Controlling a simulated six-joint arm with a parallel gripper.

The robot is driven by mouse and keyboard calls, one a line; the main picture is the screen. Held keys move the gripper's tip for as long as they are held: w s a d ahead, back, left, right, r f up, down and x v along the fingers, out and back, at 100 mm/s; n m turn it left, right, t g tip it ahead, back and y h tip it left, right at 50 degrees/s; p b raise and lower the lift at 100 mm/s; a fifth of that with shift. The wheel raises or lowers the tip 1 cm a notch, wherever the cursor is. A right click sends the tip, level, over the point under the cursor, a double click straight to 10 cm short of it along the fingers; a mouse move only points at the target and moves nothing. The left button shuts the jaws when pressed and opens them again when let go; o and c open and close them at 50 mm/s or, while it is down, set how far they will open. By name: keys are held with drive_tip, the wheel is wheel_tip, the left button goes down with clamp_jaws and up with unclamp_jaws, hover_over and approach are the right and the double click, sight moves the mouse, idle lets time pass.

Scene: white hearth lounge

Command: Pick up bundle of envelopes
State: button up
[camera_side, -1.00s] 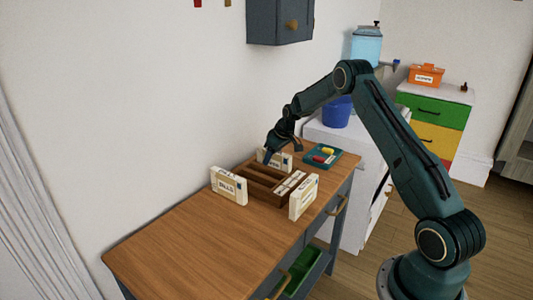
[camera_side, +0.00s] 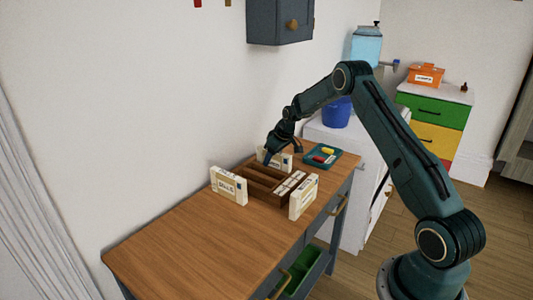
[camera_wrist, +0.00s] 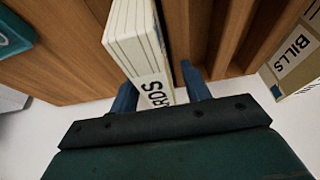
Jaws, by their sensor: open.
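A white bundle of envelopes (camera_wrist: 140,45) with a label ending in "RDS" stands upright between my gripper's two blue fingers in the wrist view. My gripper (camera_wrist: 160,92) is open, with one finger on each side of it; I cannot tell whether they touch it. In the side view this bundle (camera_side: 284,161) stands at the far end of the wooden sorter, partly hidden by my gripper (camera_side: 268,159). A second bundle (camera_side: 229,186), marked "BILLS" in the wrist view (camera_wrist: 297,60), stands at the sorter's left. A third bundle (camera_side: 304,197) stands at its right front.
The wooden sorter (camera_side: 254,183) has several slots, some holding pale items. A teal tray (camera_side: 333,149) with a yellow and a red item lies behind it at the right. The wall is close behind the desk (camera_side: 190,241). The desk's left part is clear.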

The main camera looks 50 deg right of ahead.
clamp_jaws()
drive_tip(key=shift+r, duration=0.2)
wheel_tip(320, 180, up, 20)
idle(0.9)
drive_tip(key=shift+r, duration=0.1)
